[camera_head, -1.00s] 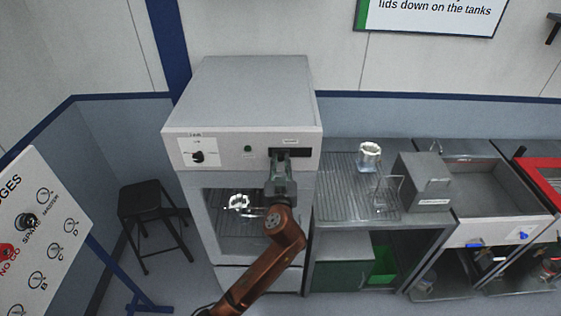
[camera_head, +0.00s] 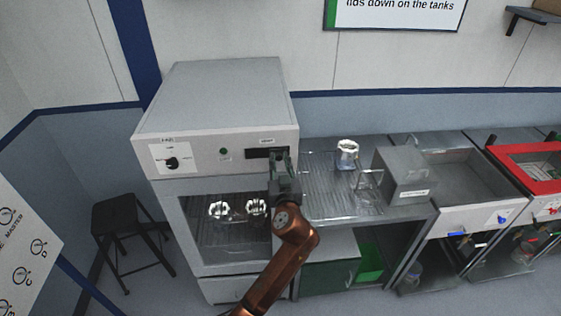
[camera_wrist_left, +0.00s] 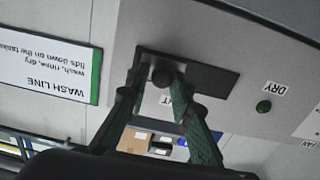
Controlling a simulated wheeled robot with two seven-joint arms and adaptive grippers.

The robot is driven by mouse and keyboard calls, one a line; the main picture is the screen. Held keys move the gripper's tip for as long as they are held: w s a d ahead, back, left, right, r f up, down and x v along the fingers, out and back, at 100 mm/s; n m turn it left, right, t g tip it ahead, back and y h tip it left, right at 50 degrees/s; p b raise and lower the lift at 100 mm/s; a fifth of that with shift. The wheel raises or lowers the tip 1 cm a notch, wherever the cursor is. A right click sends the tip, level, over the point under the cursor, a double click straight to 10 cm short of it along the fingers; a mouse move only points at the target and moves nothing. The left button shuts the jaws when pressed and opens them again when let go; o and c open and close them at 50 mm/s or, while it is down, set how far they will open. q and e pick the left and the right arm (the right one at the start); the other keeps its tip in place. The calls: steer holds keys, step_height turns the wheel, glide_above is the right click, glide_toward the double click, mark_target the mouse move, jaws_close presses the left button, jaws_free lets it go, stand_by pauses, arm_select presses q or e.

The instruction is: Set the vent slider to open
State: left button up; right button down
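The vent slider has a black slot plate (camera_head: 252,154) on the front panel of a grey dryer cabinet (camera_head: 215,95), under a small label. In the left wrist view, its round black knob (camera_wrist_left: 162,73) sits near the left end of the plate (camera_wrist_left: 215,82); that is the right end in the head view. My left gripper (camera_head: 280,157) reaches up to the panel. In the wrist view its two green fingers stand on either side of the knob and appear closed on it. The "VENT" label is mostly hidden by the fingers. My right gripper is not in view.
A green DRY button (camera_head: 223,153) and a black dial (camera_head: 172,163) are left of the slot. Clear vessels (camera_head: 219,210) show behind the cabinet window. A ribbed counter (camera_head: 318,185) with a grey box (camera_head: 402,174) stands to the right, a stool (camera_head: 125,225) to the left.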

mark_target(281, 135)
arm_select(q)
steer(key=shift+o, duration=0.7)
steer(key=shift+d, duration=0.15)
steer(key=shift+o, duration=1.1)
steer(key=shift+r, duration=0.1)
step_height(281, 135, up, 10)
steer(key=shift+f, duration=0.1)
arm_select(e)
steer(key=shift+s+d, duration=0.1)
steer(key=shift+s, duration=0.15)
